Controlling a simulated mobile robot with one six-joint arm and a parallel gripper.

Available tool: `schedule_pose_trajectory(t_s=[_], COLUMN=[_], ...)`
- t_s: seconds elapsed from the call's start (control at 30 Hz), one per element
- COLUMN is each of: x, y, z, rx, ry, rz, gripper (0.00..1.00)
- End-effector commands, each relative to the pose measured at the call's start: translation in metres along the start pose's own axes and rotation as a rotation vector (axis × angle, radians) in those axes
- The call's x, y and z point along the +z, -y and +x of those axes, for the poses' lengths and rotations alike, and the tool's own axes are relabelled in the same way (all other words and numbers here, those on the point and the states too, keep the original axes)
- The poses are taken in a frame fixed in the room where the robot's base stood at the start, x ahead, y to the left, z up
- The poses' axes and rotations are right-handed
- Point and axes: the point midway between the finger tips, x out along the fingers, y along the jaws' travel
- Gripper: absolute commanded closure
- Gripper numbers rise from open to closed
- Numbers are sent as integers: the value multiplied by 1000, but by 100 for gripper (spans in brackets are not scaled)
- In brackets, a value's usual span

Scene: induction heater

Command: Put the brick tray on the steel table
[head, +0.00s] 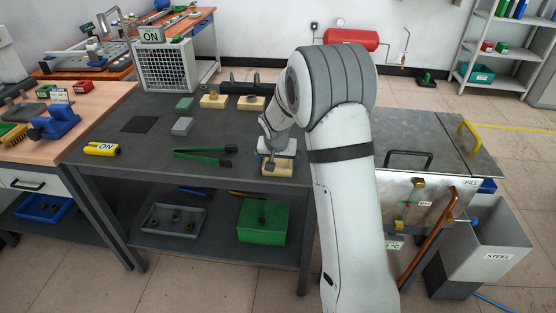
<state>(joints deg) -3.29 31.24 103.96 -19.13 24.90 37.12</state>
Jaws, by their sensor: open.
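The dark grey steel table (140,155) fills the middle of the head view. A tan, brick-like tray (283,171) lies at its front edge, right of centre, partly covered by my gripper. My gripper (272,164) points down over this tan piece with its jaws open. The view does not show whether the fingers touch it. Two more tan blocks, the left one (212,101) and the right one (252,103), sit at the back of the table with dark pieces on top.
A fan box (165,70) stands behind. The lower shelf holds a grey tray (150,224) and green box (262,222). A quench tank (425,200) stands right.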

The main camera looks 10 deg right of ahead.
Motion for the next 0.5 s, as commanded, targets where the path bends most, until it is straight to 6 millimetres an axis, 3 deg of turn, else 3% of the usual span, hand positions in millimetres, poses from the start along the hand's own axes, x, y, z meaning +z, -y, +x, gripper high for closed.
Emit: schedule_pose_trajectory(t_s=[0.5], x=[0], y=[0], z=[-97], rx=[-1], ry=[-2], rz=[1], gripper=[0])
